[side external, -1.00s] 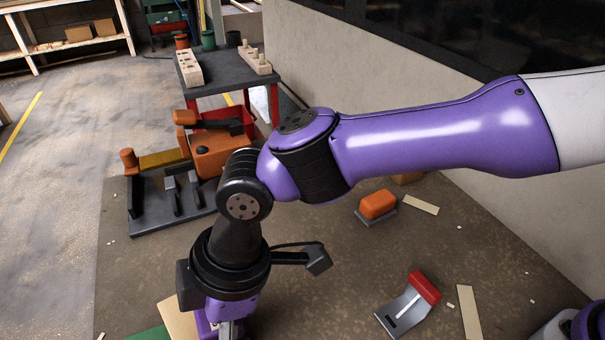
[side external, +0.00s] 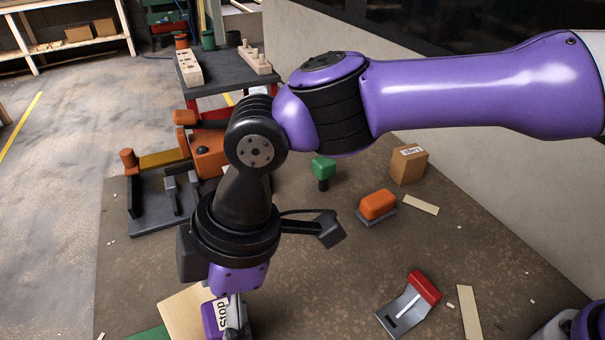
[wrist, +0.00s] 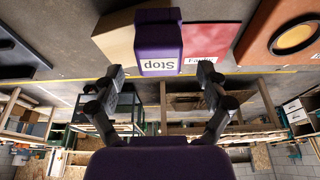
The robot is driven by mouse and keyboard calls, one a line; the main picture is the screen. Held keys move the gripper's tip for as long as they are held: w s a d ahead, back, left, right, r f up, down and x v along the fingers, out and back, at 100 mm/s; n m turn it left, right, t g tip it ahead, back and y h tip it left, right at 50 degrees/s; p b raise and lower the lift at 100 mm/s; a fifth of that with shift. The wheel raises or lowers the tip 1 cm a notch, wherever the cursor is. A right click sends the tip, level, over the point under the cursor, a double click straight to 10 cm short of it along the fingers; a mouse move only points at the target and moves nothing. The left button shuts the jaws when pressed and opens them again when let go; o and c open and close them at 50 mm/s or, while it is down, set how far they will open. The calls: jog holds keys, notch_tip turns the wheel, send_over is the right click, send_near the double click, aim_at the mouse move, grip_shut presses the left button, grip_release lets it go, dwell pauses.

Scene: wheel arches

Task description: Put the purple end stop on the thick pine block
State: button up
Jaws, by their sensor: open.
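The purple end stop (wrist: 158,42), with a "Stop" label, is just beyond my fingertips in the wrist view. It also shows at the bottom of the side view (side external: 212,321), partly hidden by my gripper. The thick pine block (wrist: 117,38) is pale tan and lies against the stop's left side in the wrist view; it shows at the bottom left in the side view (side external: 180,312). The stop overlaps the block's edge; I cannot tell how it is seated. My gripper (wrist: 160,74) is open, with one finger on each side of the stop's width and nothing clearly held.
A red panel (wrist: 212,42) lies right of the stop in the wrist view. An orange block (side external: 377,205), a green-topped piece (side external: 323,167), a cardboard box (side external: 408,165) and a red-ended grey piece (side external: 410,302) stand on the bench. The bench's middle is mostly clear.

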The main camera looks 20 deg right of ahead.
jog(key=w+d+r+m+t, duration=0.1)
jog(key=w+d+r+m, duration=0.25)
jog(key=d+r, duration=0.75)
jog(key=d+m+t, duration=0.3)
jog(key=d+m, duration=0.3)
jog(key=d, duration=0.7)
jog(key=s+d+f+m+h, duration=0.1)
jog(key=s+d+f+m, duration=0.1)
jog(key=d, duration=0.5)
jog(key=s+d+f+m+t+h, duration=0.1)
jog(key=s+d+f+m+h, duration=0.1)
jog(key=s+d+m, duration=0.2)
jog(key=d+m, duration=0.2)
jog(key=d, duration=0.1)
jog(key=shift+s+t+h, duration=0.3)
jog(key=shift+s, duration=0.05)
